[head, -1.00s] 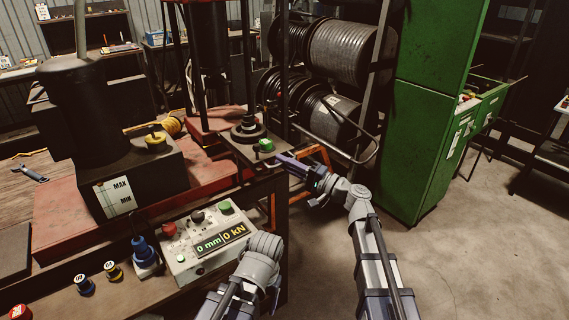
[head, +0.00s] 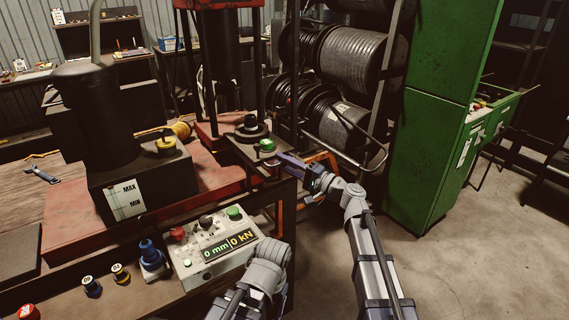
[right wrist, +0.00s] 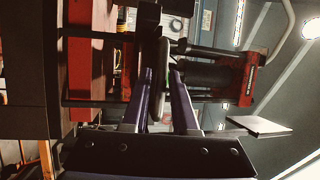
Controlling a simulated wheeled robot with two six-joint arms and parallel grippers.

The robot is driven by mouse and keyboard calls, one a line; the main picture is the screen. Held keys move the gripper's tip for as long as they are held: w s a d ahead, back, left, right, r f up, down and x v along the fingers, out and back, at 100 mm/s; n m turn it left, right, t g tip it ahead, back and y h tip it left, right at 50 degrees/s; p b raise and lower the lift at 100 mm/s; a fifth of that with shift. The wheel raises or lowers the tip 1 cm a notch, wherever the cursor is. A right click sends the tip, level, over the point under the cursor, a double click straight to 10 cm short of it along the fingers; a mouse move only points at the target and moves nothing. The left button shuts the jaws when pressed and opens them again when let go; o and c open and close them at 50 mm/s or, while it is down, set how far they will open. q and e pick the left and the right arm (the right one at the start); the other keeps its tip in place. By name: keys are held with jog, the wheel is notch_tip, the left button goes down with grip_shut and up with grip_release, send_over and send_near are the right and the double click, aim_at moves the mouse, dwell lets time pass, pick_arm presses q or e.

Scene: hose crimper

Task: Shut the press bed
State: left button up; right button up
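The press bed (head: 245,154) is a dark flat plate on the front right of the red press. It carries a round black die (head: 251,132) and a green-topped piece (head: 267,146). Part of the plate sits outside the press columns. My right gripper (head: 284,163) is at the bed's right edge. In the right wrist view its two purple fingers (right wrist: 161,72) stand apart, with a thin grey edge between them. I cannot tell whether they touch the bed. Of my left arm only a grey joint and a link show; its gripper is not in view.
A control box (head: 213,246) reading 0 mm and 0 kN stands in front of the press. A black pump tank (head: 97,110) is at left. Hose reels (head: 345,55) stand behind the bed, and a green cabinet (head: 425,150) stands right. The floor at right is clear.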

jog(key=shift+o, duration=1.1)
pick_arm(q)
jog(key=shift+f+b, duration=0.65)
jog(key=shift+b, duration=0.05)
pick_arm(e)
jog(key=v, duration=0.7)
jog(key=shift+s+d, duration=0.2)
jog(key=shift+d, duration=0.15)
